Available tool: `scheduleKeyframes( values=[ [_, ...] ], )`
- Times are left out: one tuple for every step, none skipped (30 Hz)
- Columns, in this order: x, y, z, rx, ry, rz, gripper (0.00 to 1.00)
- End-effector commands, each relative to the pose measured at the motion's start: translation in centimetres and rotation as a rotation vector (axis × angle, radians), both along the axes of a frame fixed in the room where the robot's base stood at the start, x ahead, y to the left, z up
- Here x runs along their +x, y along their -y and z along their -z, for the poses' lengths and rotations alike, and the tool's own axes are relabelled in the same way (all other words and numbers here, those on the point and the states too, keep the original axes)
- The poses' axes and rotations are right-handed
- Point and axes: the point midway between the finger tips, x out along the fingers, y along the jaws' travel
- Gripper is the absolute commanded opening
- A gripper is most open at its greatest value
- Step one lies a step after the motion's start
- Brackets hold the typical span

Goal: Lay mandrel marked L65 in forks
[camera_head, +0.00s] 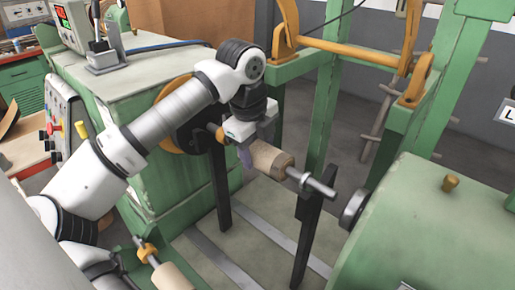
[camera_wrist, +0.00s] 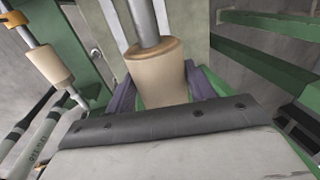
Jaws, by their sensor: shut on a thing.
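My gripper (camera_head: 250,150) is shut on a tan mandrel (camera_head: 270,160) with a grey metal shaft (camera_head: 318,185). In the wrist view the mandrel (camera_wrist: 160,80) sits between the two purple fingers, its shaft pointing away. No L65 mark is readable on it. Two dark upright fork posts stand below: a left post (camera_head: 220,185) and a right post (camera_head: 305,235). The shaft's right end crosses at the top of the right post; I cannot tell whether it rests there. The shaft's left end is mostly hidden behind my gripper.
Another tan mandrel (camera_head: 172,276) lies at lower left by a yellow collar (camera_head: 148,252). A green machine with a round faceplate (camera_head: 180,115) stands left; a green tailstock (camera_head: 440,225) with a dark spindle end (camera_head: 354,208) stands right. A yellow bar frame (camera_head: 350,50) is behind.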

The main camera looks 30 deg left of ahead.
Motion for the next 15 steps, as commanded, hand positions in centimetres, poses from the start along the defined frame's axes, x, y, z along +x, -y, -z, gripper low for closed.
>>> scheduleKeyframes(
  values=[
    [0.02,-0.01,0.0,0.001,0.002,0.0,0.11],
    [0.01,-0.01,0.02,0.001,0.002,0.0,0.11],
    [0.02,-0.01,0.05,0.001,0.002,0.0,0.11],
    [0.01,-0.01,0.07,0.001,0.002,0.0,0.11],
    [0.02,-0.01,0.09,0.001,0.002,0.0,0.11],
    [0.01,-0.01,0.12,0.001,0.002,0.0,0.11],
    [0.02,-0.01,0.14,0.001,0.002,0.0,0.11],
    [0.02,-0.01,0.16,0.001,0.002,0.0,0.11],
    [0.02,-0.01,0.19,0.001,0.002,0.0,0.11],
    [0.01,-0.01,0.21,0.001,0.002,0.0,0.11],
    [0.02,-0.01,0.23,0.001,0.002,0.0,0.11],
    [0.02,-0.01,0.26,0.001,0.002,0.0,0.11],
    [0.02,-0.01,0.28,0.001,0.002,0.0,0.11],
    [0.02,-0.01,0.3,0.001,0.002,0.0,0.11],
    [0.02,-0.01,0.23,0.001,0.002,0.0,0.59]
  ],
)
